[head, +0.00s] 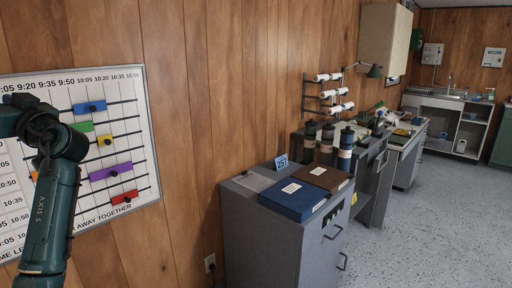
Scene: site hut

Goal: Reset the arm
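My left arm (48,215) rises from the bottom left of the head view, a dark teal link marked "AXIS 5". It bends at a dark joint near the left edge, in front of the whiteboard (150,160). Past this joint the arm runs out of the picture at the left, so my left gripper is hidden. My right arm and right gripper do not show in this view.
A grey cabinet (262,245) stands against the wood wall with a blue binder (292,200) and a brown binder (318,177) on top. Dark bottles (345,150), a desk and a sink unit (455,125) stand beyond. The speckled floor (430,235) at right is clear.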

